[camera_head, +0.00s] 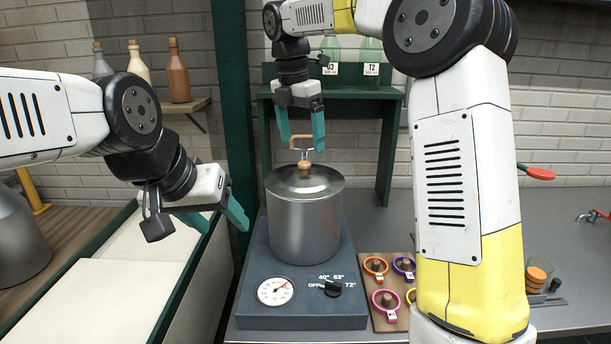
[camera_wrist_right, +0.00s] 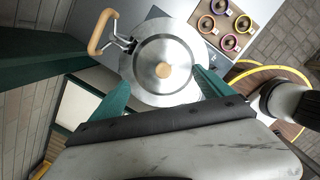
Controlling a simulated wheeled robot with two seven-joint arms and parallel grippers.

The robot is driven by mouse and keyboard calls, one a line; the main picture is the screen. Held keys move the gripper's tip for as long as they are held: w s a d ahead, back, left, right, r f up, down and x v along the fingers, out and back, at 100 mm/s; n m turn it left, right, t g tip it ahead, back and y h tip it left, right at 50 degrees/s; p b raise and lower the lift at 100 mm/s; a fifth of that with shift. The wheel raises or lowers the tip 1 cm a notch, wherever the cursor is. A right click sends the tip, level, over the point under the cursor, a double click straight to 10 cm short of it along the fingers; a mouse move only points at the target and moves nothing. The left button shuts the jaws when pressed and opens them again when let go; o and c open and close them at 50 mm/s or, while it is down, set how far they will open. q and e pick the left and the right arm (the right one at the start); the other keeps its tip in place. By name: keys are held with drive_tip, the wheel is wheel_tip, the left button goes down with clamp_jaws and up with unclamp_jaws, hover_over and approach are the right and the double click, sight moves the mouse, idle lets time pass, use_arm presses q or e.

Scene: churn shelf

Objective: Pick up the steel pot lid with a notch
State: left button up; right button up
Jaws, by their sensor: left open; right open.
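The steel pot lid (camera_head: 283,182) with a round wooden knob (camera_head: 304,166) sits on a steel pot (camera_head: 305,226) on the dark hotplate (camera_head: 345,318). In the right wrist view the lid (camera_wrist_right: 146,82) is seen from above. A wooden handle (camera_wrist_right: 102,32) on bent metal shows at its edge; I cannot make out the notch clearly. My right gripper (camera_head: 302,142) is open and empty above the lid, its fingers pointing down; they also flank the lid in the right wrist view (camera_wrist_right: 162,80). My left gripper (camera_head: 222,220) is open and empty, left of the pot.
A green shelf (camera_head: 385,93) with glass bottles stands behind the pot. A green post (camera_head: 231,100) rises to its left. Bottles stand on a wall shelf (camera_head: 187,107). A white vat (camera_head: 95,300) is at left.

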sight(304, 163)
drive_tip(key=f, duration=0.7)
drive_tip(key=shift+d+f, duration=0.1)
drive_tip(key=shift+d, duration=0.3)
drive_tip(key=shift+c, duration=0.4)
drive_tip(key=c, duration=1.8)
drive_tip(key=shift+f, duration=0.15)
clamp_jaws()
drive_tip(key=shift+s, duration=0.1)
